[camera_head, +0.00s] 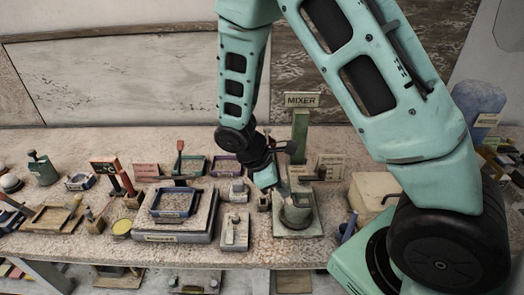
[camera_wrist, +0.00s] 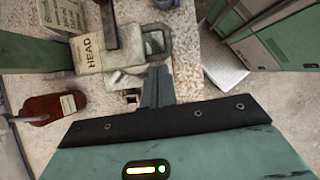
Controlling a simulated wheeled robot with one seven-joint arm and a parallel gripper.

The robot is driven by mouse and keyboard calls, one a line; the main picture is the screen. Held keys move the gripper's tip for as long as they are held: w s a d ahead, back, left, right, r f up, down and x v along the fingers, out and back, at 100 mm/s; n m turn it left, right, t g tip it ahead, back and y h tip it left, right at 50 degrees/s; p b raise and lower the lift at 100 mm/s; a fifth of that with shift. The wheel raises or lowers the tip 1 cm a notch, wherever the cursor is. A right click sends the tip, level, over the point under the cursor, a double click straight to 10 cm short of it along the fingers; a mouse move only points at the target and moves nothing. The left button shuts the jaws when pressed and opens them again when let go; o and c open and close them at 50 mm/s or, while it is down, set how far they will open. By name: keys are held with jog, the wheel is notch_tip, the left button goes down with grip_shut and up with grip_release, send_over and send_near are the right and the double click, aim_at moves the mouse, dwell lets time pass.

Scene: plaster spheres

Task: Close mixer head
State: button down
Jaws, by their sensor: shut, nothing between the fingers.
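The mixer stands on the bench right of centre in the head view, with a green upright part (camera_head: 300,137) behind a grey bowl (camera_head: 296,212) on a square base. I cannot tell whether that upright is the column or the raised head. My gripper (camera_head: 267,180) is just left of the mixer, above the bench, and partly hides it. In the wrist view my gripper (camera_wrist: 157,84) is shut and empty. Its fingertips are close to a beige block marked HEAD (camera_wrist: 87,52) and a grey loop-shaped piece (camera_wrist: 155,38); contact is unclear.
A MIXER sign (camera_head: 302,99) stands behind. A blue-rimmed tray (camera_head: 174,216) on a stand and several small tools crowd the bench to the left. A pale block (camera_head: 372,193) is to the right. The wrist view shows a dark red labelled object (camera_wrist: 52,108).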

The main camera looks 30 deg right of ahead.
jog(key=b+v, duration=0.3)
jog(key=v, duration=0.8)
jog(key=s+a+m+t+y+b, duration=0.3)
jog(key=s+a+y, duration=0.3)
jog(key=s+a, duration=0.8)
jog(key=s+m, duration=0.1)
jog(key=s, duration=0.2)
jog(key=shift+s, duration=0.3)
jog(key=shift+a, duration=0.1)
